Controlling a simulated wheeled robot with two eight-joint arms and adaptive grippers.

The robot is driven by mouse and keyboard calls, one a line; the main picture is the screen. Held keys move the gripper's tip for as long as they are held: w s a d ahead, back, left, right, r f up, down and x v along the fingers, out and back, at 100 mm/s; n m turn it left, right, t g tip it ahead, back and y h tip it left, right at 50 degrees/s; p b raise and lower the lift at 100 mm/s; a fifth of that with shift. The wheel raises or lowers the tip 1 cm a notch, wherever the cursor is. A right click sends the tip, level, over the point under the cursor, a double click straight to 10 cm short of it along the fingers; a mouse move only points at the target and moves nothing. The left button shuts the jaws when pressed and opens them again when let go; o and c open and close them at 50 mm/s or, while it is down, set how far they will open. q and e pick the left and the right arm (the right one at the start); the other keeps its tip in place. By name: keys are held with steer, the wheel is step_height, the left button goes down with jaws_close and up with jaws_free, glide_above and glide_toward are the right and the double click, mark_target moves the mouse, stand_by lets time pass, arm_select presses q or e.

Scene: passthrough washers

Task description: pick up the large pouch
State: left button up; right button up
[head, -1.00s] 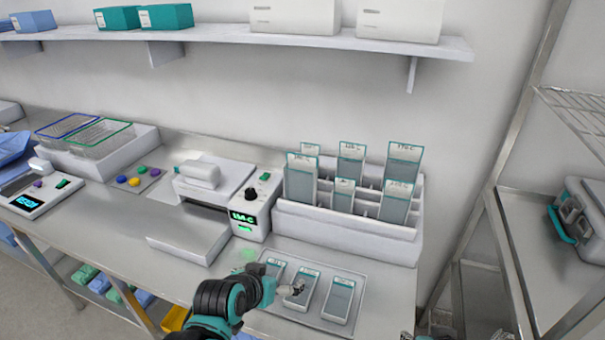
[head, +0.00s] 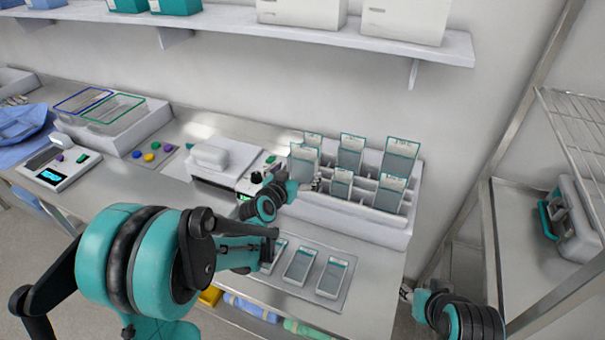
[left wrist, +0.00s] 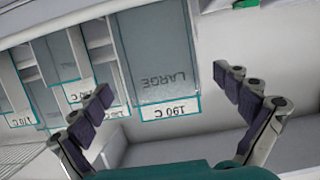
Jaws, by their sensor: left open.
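The large pouch (head: 302,160) stands upright in the left end of the white rack in the head view. In the left wrist view it is a grey pouch (left wrist: 158,50) with a teal edge, marked LARGE and 190 C, upside down in that picture. My left gripper (head: 316,184) is by the rack, close to this pouch. Its open fingers (left wrist: 168,112) sit either side of the pouch's labelled end in the wrist picture, with nothing between them seen held. My right gripper (head: 406,293) is at the lower right, too small to read its jaws.
The white rack (head: 350,222) holds several other pouches, including a smaller one (head: 341,184) close by. A tray (head: 338,303) with pouches lies in front, partly hidden by my left arm. A sealer (head: 222,165) stands left of the rack. A shelf (head: 270,32) runs above.

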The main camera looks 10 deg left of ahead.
mark_target(300, 168)
arm_select(q)
steer(key=x, duration=0.3)
steer(key=shift+w+f, duration=0.1)
steer(key=shift+w, duration=0.3)
steer(key=shift+s, duration=0.1)
steer(key=c, duration=0.8)
steer(key=shift+c, duration=0.2)
